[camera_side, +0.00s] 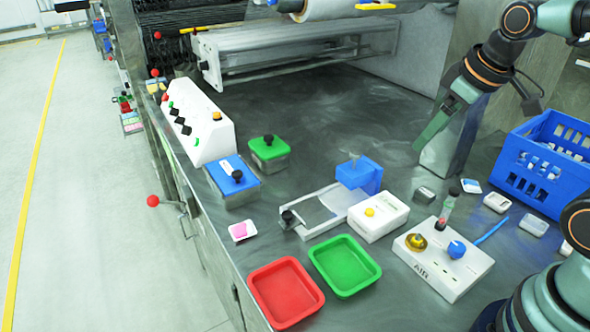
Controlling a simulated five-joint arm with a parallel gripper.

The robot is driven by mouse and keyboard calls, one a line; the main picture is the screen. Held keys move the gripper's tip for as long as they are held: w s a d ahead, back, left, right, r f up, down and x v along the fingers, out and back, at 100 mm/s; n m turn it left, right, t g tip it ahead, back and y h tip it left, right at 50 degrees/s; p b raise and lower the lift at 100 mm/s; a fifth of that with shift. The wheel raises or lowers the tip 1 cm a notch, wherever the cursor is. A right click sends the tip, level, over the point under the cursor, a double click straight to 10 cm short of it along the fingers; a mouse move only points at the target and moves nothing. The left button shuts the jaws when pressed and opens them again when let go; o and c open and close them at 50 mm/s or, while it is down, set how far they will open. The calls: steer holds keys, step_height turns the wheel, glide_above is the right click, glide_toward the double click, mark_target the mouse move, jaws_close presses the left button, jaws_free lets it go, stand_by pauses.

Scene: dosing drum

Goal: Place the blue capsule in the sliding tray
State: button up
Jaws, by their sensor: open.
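The sliding tray (313,212) is a pale, flat frame with a dark middle and a black knob at its left end. It lies in front of a blue block (360,175) and beside a white box with a yellow button (378,216). I cannot single out the blue capsule with certainty. A small white pack with a blue patch (471,186) lies right of the tray, below my gripper; its contents are too small to tell. My gripper (443,158) is open, fingers pointing down, up and to the right of the tray. I see nothing between its fingers.
Red (285,318) and green (345,290) trays stand in front. A blue crate (515,165) stands at right, near several small packs. A white AIR panel (465,277) and an upright vial (447,207) lie between. Blue-lidded (233,177) and green-lidded (268,149) boxes stand left.

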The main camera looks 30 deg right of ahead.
steer(key=w+d+f+n+g, duration=0.2)
steer(key=d+n, duration=0.2)
steer(key=d, duration=0.3)
steer(key=w+d+f+n+g, duration=0.1)
steer(key=w+d+f+n, duration=0.15)
steer(key=d, duration=0.45)
steer(key=n+g, duration=0.2)
steer(key=n, duration=0.7)
glide_above(474, 182)
step_height(474, 182, down, 8)
steer(key=shift+y, duration=0.3)
step_height(474, 182, down, 7)
steer(key=shift+d+r, duration=0.15)
steer(key=shift+r, duration=0.05)
steer(key=shift+f, duration=2.75)
steer(key=shift+r, duration=0.1)
steer(key=c, duration=1.2)
